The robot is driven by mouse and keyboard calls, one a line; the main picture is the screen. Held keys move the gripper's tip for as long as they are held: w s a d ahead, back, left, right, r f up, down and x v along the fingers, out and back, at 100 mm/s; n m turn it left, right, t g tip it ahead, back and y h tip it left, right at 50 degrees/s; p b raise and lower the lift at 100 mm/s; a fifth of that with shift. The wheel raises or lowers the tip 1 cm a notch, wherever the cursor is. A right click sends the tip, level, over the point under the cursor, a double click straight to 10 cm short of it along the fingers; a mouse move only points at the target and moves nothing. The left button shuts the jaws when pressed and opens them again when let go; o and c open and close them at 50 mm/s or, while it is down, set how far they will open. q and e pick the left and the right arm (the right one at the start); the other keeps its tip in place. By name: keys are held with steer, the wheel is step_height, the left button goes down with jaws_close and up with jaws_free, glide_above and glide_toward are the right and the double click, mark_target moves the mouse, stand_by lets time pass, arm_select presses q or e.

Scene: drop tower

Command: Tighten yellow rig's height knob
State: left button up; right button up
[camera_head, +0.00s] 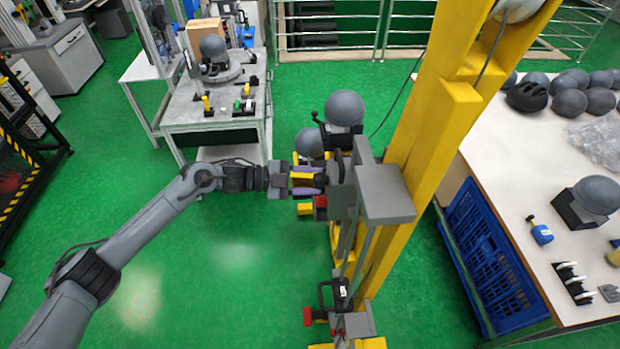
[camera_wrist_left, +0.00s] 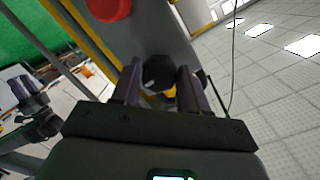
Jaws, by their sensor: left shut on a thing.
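The yellow rig (camera_head: 441,145) stands upright right of centre in the head view. My left gripper (camera_head: 309,181) reaches in from the left at the rig's grey carriage (camera_head: 385,195). Its two dark fingers are shut around a black knob, with yellow showing beside it. In the left wrist view the black knob (camera_wrist_left: 159,72) sits between the fingertips of the left gripper (camera_wrist_left: 160,82). A red round part (camera_wrist_left: 108,8) is above it. Dark finger-like parts at the left edge of the wrist view look like my right gripper (camera_wrist_left: 22,88), small and unclear.
A grey helmeted headform (camera_head: 344,108) is at the carriage's far side. A white table (camera_head: 475,150) with helmets and tools stands right, a blue crate (camera_head: 490,262) under it. A grey workbench (camera_head: 195,117) is behind left. Green floor left of the rig is clear.

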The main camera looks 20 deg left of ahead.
arm_select(q)
steer(key=shift+r, duration=0.1)
steer(key=o, duration=1.1)
steer(key=shift+c, duration=0.2)
steer(key=shift+a, duration=0.1)
steer(key=b+v, duration=0.2)
steer(key=v, duration=0.8)
steer(key=shift+s+a, duration=0.15)
steer(key=shift+a, duration=0.1)
